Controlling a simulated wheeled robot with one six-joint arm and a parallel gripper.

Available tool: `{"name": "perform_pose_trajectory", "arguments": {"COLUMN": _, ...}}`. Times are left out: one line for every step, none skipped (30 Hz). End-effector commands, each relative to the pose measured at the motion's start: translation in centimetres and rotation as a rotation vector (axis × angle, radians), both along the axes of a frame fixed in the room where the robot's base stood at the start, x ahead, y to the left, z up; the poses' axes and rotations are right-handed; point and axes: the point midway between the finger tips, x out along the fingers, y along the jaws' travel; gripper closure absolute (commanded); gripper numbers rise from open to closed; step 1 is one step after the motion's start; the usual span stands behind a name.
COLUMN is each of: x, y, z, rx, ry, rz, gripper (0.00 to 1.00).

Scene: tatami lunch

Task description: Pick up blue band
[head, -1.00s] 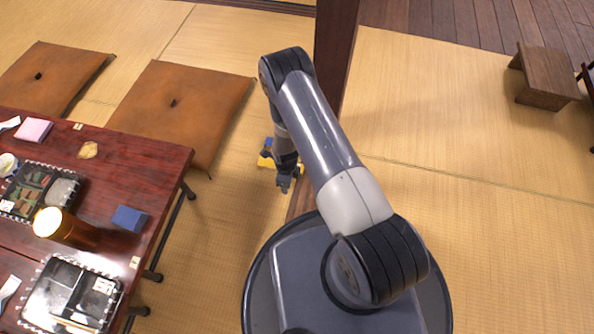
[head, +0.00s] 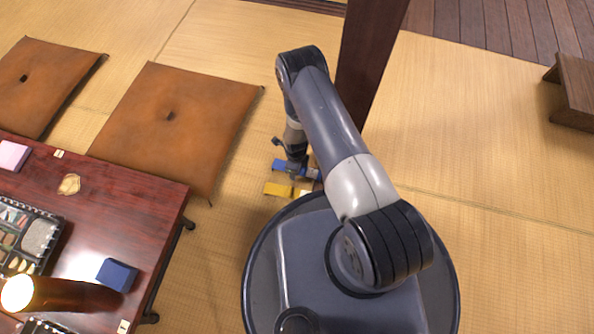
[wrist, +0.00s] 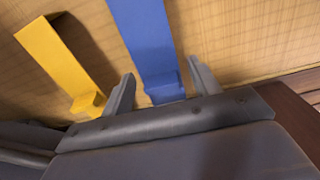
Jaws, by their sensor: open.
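The blue band (head: 282,166) lies on the tatami in the head view, partly hidden by my gripper (head: 292,175). In the wrist view the blue band (wrist: 146,40) runs from the top edge down to a small blue block-like end. My gripper (wrist: 158,88) is open. Its two fingers stand on either side of the lower end of the blue band, and I cannot tell whether they touch it.
A yellow band (head: 278,189) lies beside the blue one, also left of it in the wrist view (wrist: 58,55). A dark wooden post (head: 368,65) stands behind my arm. A low table (head: 120,215) and brown cushions (head: 180,125) are at left. Open tatami (head: 480,130) is at right.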

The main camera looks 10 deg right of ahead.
Motion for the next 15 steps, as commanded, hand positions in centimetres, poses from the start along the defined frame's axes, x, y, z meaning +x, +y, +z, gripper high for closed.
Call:
{"name": "perform_pose_trajectory", "arguments": {"x": 0.09, "y": 0.01, "z": -0.28, "rx": 0.000, "ry": -0.002, "rz": 0.000, "gripper": 0.42}}
{"name": "perform_pose_trajectory", "arguments": {"x": 0.10, "y": 0.02, "z": -0.25, "rx": 0.000, "ry": -0.002, "rz": 0.000, "gripper": 0.42}}
{"name": "perform_pose_trajectory", "arguments": {"x": 0.10, "y": 0.02, "z": -0.19, "rx": 0.000, "ry": -0.002, "rz": 0.000, "gripper": 0.42}}
{"name": "perform_pose_trajectory", "arguments": {"x": 0.10, "y": 0.02, "z": -0.15, "rx": 0.000, "ry": -0.002, "rz": 0.000, "gripper": 0.42}}
{"name": "perform_pose_trajectory", "arguments": {"x": 0.09, "y": 0.01, "z": -0.14, "rx": 0.000, "ry": -0.002, "rz": 0.000, "gripper": 0.42}}
{"name": "perform_pose_trajectory", "arguments": {"x": 0.08, "y": 0.02, "z": -0.14, "rx": 0.000, "ry": -0.002, "rz": 0.000, "gripper": 0.42}}
{"name": "perform_pose_trajectory", "arguments": {"x": 0.08, "y": 0.02, "z": -0.13, "rx": 0.000, "ry": -0.002, "rz": 0.000, "gripper": 0.43}}
{"name": "perform_pose_trajectory", "arguments": {"x": 0.08, "y": 0.02, "z": -0.13, "rx": 0.000, "ry": -0.002, "rz": 0.000, "gripper": 0.46}}
{"name": "perform_pose_trajectory", "arguments": {"x": 0.07, "y": 0.02, "z": -0.13, "rx": 0.001, "ry": -0.001, "rz": 0.000, "gripper": 0.49}}
{"name": "perform_pose_trajectory", "arguments": {"x": 0.07, "y": 0.02, "z": -0.13, "rx": 0.001, "ry": -0.001, "rz": 0.000, "gripper": 0.52}}
{"name": "perform_pose_trajectory", "arguments": {"x": 0.07, "y": 0.02, "z": -0.13, "rx": 0.001, "ry": -0.001, "rz": 0.000, "gripper": 0.54}}
{"name": "perform_pose_trajectory", "arguments": {"x": 0.07, "y": 0.01, "z": -0.13, "rx": 0.001, "ry": -0.001, "rz": 0.000, "gripper": 0.57}}
{"name": "perform_pose_trajectory", "arguments": {"x": 0.07, "y": 0.01, "z": -0.13, "rx": 0.001, "ry": -0.001, "rz": 0.000, "gripper": 0.60}}
{"name": "perform_pose_trajectory", "arguments": {"x": 0.07, "y": 0.01, "z": -0.13, "rx": 0.001, "ry": -0.001, "rz": 0.000, "gripper": 0.62}}
{"name": "perform_pose_trajectory", "arguments": {"x": 0.07, "y": 0.01, "z": -0.13, "rx": 0.001, "ry": -0.001, "rz": 0.000, "gripper": 0.66}}
